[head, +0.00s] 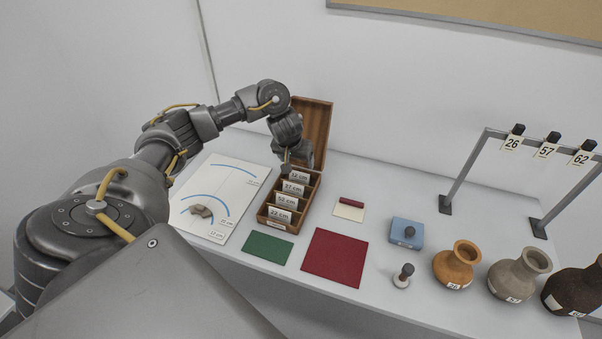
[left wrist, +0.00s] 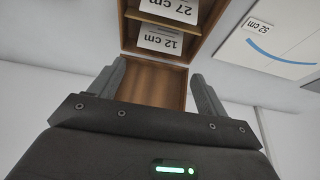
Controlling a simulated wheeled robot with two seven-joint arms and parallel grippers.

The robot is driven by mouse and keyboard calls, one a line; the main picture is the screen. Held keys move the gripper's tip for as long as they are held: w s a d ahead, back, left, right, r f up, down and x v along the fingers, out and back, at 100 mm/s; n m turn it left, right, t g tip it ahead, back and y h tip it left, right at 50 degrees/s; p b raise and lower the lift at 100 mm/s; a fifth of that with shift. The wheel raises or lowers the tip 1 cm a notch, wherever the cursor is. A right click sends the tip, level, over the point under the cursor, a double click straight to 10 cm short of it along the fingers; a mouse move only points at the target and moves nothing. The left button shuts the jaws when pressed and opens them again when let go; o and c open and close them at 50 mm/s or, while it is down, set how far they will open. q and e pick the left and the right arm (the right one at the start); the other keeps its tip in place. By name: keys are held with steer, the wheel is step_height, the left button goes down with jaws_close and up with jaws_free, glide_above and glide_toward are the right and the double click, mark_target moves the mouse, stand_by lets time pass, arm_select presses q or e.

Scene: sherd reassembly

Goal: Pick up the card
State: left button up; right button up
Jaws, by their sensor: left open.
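Several white cards with printed sizes stand in the compartments of an open wooden box (head: 262,217). The rearmost card (head: 301,175) reads 12 cm in the left wrist view (left wrist: 160,40). Another card (head: 293,188) stands in front of it and reads 27 cm in the left wrist view (left wrist: 172,9). Two more cards stand nearer the front. My left gripper (head: 287,169) is over the rear of the box, close to the 12 cm card. In the left wrist view the gripper's fingers (left wrist: 158,78) are apart with nothing between them. My right gripper is not in view.
The box lid (head: 314,130) stands open behind the compartments. A chart (head: 243,200) with blue arcs and a sherd lies to the left. Green (head: 268,248) and red (head: 335,258) mats lie in front. Vases (head: 457,268) and a rack (head: 462,172) stand right.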

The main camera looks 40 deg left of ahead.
mark_target(300, 173)
arm_select(q)
steer(key=b+x, duration=0.2)
steer(key=x, duration=0.2)
steer(key=shift+f, duration=0.35)
steer(key=shift+w+f, duration=0.1)
steer(key=shift+w, duration=0.05)
steer(key=x, duration=0.3)
steer(key=b+x, duration=0.1)
steer(key=shift+s+d+f, duration=0.15)
steer(key=shift+s+f, duration=0.1)
steer(key=shift+f, duration=0.15)
steer(key=shift+w+f, duration=0.1)
steer(key=shift+f, duration=0.1)
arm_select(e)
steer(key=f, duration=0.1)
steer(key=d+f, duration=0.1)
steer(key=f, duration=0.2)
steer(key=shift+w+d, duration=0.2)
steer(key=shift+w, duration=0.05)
arm_select(q)
steer(key=shift+c, duration=0.2)
steer(key=c, duration=0.7)
steer(key=shift+r, duration=0.1)
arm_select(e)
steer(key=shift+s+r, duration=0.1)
